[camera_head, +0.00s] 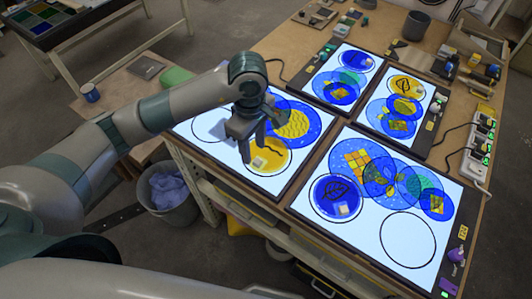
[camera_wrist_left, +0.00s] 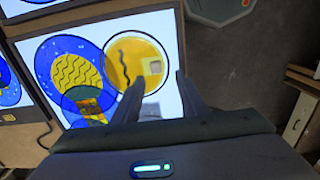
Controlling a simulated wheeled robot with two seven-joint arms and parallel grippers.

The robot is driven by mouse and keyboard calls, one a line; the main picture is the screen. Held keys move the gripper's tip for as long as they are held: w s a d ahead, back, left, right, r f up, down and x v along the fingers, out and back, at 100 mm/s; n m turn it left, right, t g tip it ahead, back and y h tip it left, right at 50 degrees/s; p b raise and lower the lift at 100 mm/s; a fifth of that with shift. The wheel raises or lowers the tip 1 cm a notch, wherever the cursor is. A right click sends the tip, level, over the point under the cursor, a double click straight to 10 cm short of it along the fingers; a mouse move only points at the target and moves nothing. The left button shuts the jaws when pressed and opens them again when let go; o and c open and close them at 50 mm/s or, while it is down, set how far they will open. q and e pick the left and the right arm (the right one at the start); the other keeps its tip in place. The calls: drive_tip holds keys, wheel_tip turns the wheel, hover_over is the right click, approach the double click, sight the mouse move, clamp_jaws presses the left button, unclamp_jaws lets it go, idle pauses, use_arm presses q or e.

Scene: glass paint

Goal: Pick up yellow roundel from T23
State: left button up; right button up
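A yellow roundel (camera_head: 268,160) with a dark wavy line and a small pale square lies on the front-left light panel (camera_head: 197,150). It also shows in the left wrist view (camera_wrist_left: 130,55), between and beyond the fingers. My left gripper (camera_head: 254,151) is over this panel, its fingers spread and partly covering the roundel in the head view. In the left wrist view the gripper (camera_wrist_left: 160,78) is open with nothing between its fingers. Another yellow roundel (camera_head: 406,86) lies on the back-right panel. I cannot read a T23 label. My right gripper is not in view.
Blue patterned discs (camera_head: 297,122) overlap beside the near yellow roundel. The front-right panel (camera_head: 325,218) holds more blue discs and an empty black circle outline (camera_head: 407,240). A grey bin (camera_head: 172,196) stands on the floor left of the table.

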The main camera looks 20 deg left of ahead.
sight(257, 161)
use_arm(q)
drive_tip(key=shift+w+d+f+p, duration=0.15)
drive_tip(key=shift+d+f+p, duration=0.1)
drive_tip(key=shift+f+p, duration=0.7)
drive_tip(key=shift+w+d+f+p, duration=0.1)
drive_tip(key=shift+f+p, duration=0.6)
drive_tip(key=shift+f, duration=0.95)
drive_tip(key=shift+c, duration=0.6)
clamp_jaws()
